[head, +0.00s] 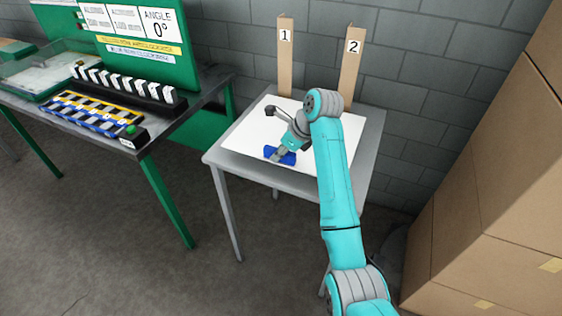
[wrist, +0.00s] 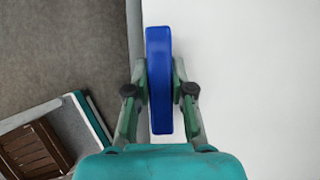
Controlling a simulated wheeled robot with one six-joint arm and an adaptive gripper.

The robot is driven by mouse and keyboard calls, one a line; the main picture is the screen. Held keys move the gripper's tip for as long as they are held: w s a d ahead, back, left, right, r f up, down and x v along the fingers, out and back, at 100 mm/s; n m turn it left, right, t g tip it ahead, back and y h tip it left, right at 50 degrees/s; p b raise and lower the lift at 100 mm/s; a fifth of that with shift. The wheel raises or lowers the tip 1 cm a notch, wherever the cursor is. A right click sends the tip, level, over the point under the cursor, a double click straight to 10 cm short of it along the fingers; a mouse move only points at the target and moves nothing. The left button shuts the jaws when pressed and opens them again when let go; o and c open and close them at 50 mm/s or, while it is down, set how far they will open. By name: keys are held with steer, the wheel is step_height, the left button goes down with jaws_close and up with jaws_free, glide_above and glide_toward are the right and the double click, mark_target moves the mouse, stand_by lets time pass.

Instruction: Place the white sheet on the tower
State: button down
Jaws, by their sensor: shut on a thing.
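The white sheet (head: 240,140) lies flat at the level of the small grey table (head: 225,160); I cannot tell whether it touches the top. It fills the right side of the wrist view (wrist: 260,80). A blue bar (head: 270,151) sits at its front edge; it also shows in the wrist view (wrist: 158,45). My gripper (head: 281,154) is shut on the blue bar, with one finger on each side. Whether the bar is fixed to the sheet is unclear. No tower is clearly recognizable; two wooden posts marked 1 (head: 285,65) and 2 (head: 350,70) rise behind the sheet.
A green-legged bench (head: 135,150) at left carries a yellow and blue rack (head: 90,115) and a black row of white pieces (head: 125,85). A grey block wall stands close behind the table. Cardboard boxes (head: 490,200) fill the right. Floor at front left is clear.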

mark_target(279, 173)
steer(key=shift+f, duration=2.55)
steer(key=c, duration=1)
jaws_free()
